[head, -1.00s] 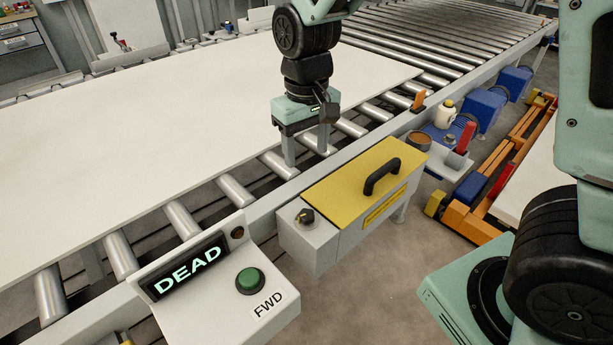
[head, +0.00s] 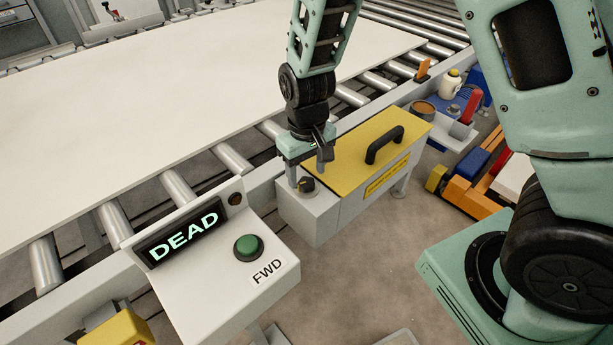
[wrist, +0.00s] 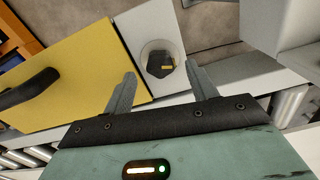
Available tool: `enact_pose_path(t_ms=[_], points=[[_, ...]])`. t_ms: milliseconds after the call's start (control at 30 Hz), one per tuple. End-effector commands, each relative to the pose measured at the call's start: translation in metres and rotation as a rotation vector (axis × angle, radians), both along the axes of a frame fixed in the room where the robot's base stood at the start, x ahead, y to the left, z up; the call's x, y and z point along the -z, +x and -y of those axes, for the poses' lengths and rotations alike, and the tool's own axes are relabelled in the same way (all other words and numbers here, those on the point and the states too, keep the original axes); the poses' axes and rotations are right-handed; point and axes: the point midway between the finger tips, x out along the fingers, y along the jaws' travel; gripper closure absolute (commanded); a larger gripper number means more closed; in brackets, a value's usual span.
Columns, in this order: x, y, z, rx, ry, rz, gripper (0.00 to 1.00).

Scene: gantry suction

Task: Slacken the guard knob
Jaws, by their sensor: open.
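The guard knob (head: 306,184) is a small dark knob on a round base, on the grey end of the box beside the yellow guard cover (head: 350,150). In the wrist view the knob (wrist: 160,64) shows black with a yellow mark, on a pale disc. My gripper (head: 308,172) is over the box end, its fingers pointing down at the knob. In the wrist view my gripper (wrist: 160,85) is open, one finger on each side of the knob's line, with nothing between that it grips. I cannot tell the exact height of the fingertips above the box.
A black handle (head: 384,145) stands up from the yellow cover. A control box with a DEAD display (head: 180,237) and a green button (head: 248,248) stands in front. A large white panel (head: 130,110) lies on the rollers behind. An orange cart (head: 470,180) is at the right.

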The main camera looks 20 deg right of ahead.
Motion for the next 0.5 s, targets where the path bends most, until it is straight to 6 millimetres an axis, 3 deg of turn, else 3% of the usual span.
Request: enact_pose_path(t_ms=[200,500], points=[[0.02,0.0,0.0,0.001,0.0,0.0,0.43],[0.022,0.0,0.0,0.0,0.0,0.001,0.43]])
